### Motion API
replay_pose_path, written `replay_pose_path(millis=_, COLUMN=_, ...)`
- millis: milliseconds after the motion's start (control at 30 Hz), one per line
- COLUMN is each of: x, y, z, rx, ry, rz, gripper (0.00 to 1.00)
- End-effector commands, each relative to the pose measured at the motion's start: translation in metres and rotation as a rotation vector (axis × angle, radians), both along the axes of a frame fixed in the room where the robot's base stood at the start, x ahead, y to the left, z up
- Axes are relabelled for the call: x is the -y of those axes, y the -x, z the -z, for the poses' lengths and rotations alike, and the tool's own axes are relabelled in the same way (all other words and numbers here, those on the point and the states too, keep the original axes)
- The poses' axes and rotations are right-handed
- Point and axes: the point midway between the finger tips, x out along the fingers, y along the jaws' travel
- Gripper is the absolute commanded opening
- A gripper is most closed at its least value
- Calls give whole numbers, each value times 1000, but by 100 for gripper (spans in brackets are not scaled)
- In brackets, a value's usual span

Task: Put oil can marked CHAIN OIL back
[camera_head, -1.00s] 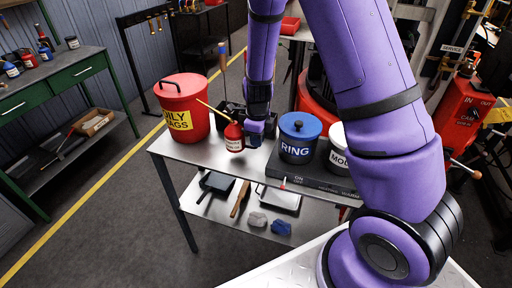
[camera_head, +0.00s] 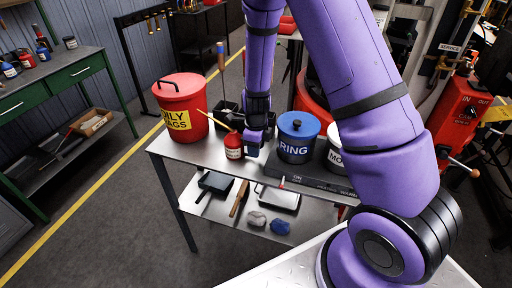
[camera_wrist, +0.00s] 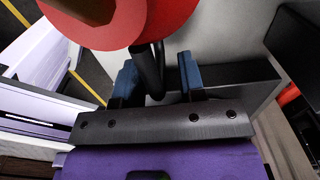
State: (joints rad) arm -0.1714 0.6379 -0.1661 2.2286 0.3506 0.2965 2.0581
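The red oil can (camera_head: 233,146) with a white label and a yellowish spout stands upright on the metal table, near its front edge. The label text is too small to read. My gripper (camera_head: 253,148) is just to its right, at table height. In the wrist view the can's round red body (camera_wrist: 120,22) fills the top. Its black handle loop lies between the two blue fingertips of my gripper (camera_wrist: 158,78). The fingers are apart, with a clear gap on the handle's right side.
A red OILY RAGS bin (camera_head: 183,105) stands left of the can on the table (camera_head: 205,152). A blue RING pot (camera_head: 297,140) and a white-and-black pot (camera_head: 338,150) stand on a dark heating plate to the right. A dark tray is behind the can. Pans lie on the lower shelf.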

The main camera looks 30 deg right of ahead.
Motion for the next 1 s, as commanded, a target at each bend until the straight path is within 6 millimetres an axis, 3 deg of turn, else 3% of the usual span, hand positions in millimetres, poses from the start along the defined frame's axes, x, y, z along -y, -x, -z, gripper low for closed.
replay_pose_path(millis=267, x=0, y=-1, z=-12, rx=3, ry=1, rz=-1, gripper=37)
replay_pose_path(millis=700, x=0, y=0, z=-92, rx=4, ry=0, rz=-2, gripper=37)
replay_pose_path(millis=1000, x=0, y=0, z=-121, rx=2, ry=-1, rz=-6, gripper=37)
